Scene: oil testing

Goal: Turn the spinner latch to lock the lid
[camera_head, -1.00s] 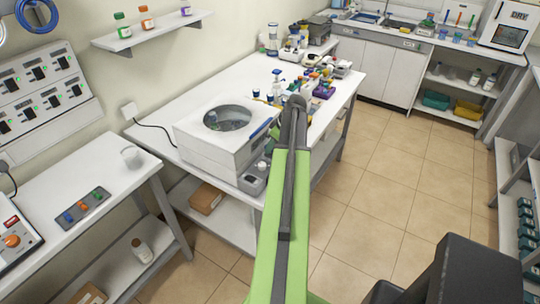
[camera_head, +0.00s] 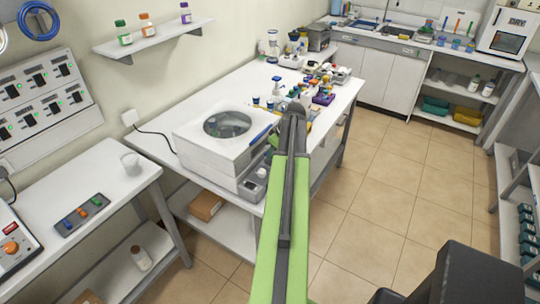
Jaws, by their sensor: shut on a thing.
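The spinner (camera_head: 210,155) is a white box with a round window (camera_head: 227,124) in its flat lid, which looks shut. A blue strip (camera_head: 262,133) runs along the lid's front right edge. A grey control part (camera_head: 254,184) juts out at the front right corner. The spinner latch cannot be made out; my green and dark arm covers the area just right of the lid's edge. A small green part of my arm shows beside that edge. My gripper's fingers are hidden behind the arm, and so is any contact with the latch.
The white bench (camera_head: 240,85) carries several bottles and small containers behind the spinner. A side table (camera_head: 100,185) at left holds a beaker (camera_head: 130,161) and a switch strip (camera_head: 82,215). The tiled floor (camera_head: 385,200) at right is clear.

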